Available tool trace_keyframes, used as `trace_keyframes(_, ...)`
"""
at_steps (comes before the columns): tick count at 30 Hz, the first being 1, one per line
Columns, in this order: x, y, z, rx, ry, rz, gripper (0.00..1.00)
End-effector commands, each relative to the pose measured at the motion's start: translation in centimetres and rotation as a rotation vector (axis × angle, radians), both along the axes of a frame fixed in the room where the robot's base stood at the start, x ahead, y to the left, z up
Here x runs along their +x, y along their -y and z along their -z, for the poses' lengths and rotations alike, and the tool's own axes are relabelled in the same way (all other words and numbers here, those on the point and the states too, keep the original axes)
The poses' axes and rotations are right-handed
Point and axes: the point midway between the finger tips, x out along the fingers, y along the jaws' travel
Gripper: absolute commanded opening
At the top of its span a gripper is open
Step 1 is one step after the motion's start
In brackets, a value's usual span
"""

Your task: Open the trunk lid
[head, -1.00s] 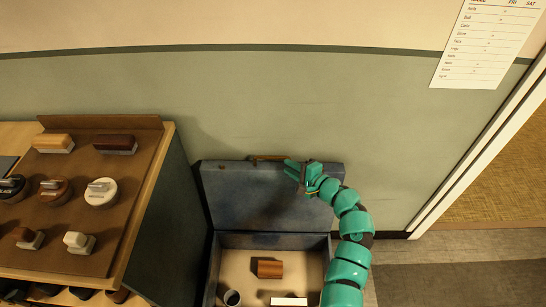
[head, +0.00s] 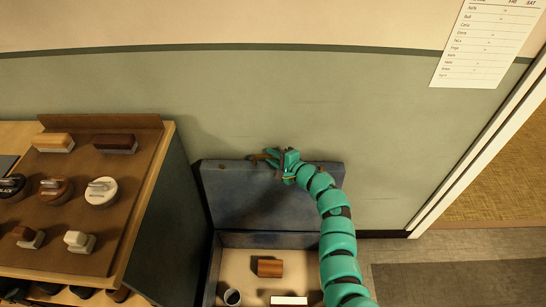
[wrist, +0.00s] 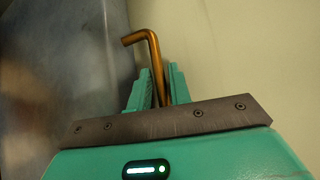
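The blue-grey trunk (head: 272,241) stands open against the wall. Its lid (head: 245,195) is raised, about upright, with its back near the wall. A copper-brown bent handle (head: 257,157) is at the lid's top edge; it also shows in the wrist view (wrist: 154,60). My gripper (head: 270,157) is at the right part of this handle. In the wrist view the handle runs between my gripper's two teal fingers (wrist: 159,80), which sit close around it and look shut on it. The handle's lower end is hidden by the gripper body.
Inside the trunk are a wooden block (head: 270,268), a dark cup (head: 232,297) and a white piece (head: 289,300). A cabinet (head: 165,225) with a tray (head: 75,250) of brushes and stamps stands close on the left. A doorway and floor (head: 450,250) are to the right.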

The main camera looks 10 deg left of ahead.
Motion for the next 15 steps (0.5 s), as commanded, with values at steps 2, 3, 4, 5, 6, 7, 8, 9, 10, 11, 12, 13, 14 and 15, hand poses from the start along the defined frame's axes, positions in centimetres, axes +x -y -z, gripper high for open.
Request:
trace_keyframes(2,0.01,-0.02,-0.01,0.000,0.000,0.000,0.20)
trace_keyframes(3,0.00,-0.01,-0.01,0.000,0.000,0.000,0.20)
trace_keyframes(4,0.00,-0.02,-0.02,0.000,0.000,0.000,0.20)
trace_keyframes(5,0.01,0.00,-0.02,0.000,0.000,0.000,0.20)
trace_keyframes(6,0.01,0.00,-0.02,0.000,0.000,0.000,0.20)
trace_keyframes(7,0.01,0.00,-0.02,0.000,0.000,0.000,0.16)
trace_keyframes(8,0.01,0.00,-0.02,0.000,0.000,0.000,0.10)
trace_keyframes(9,0.01,0.00,-0.02,0.000,0.000,0.000,0.02)
trace_keyframes(10,0.00,0.01,-0.02,0.000,0.000,0.000,0.00)
trace_keyframes(11,0.00,0.01,-0.02,0.000,0.000,0.000,0.00)
trace_keyframes(12,0.00,0.01,-0.03,0.000,0.000,0.000,0.00)
trace_keyframes(13,0.00,0.01,-0.03,0.000,0.000,0.000,0.00)
trace_keyframes(14,0.00,0.01,-0.03,0.000,0.000,0.000,0.00)
trace_keyframes(15,0.01,0.02,-0.03,0.000,0.000,0.000,0.00)
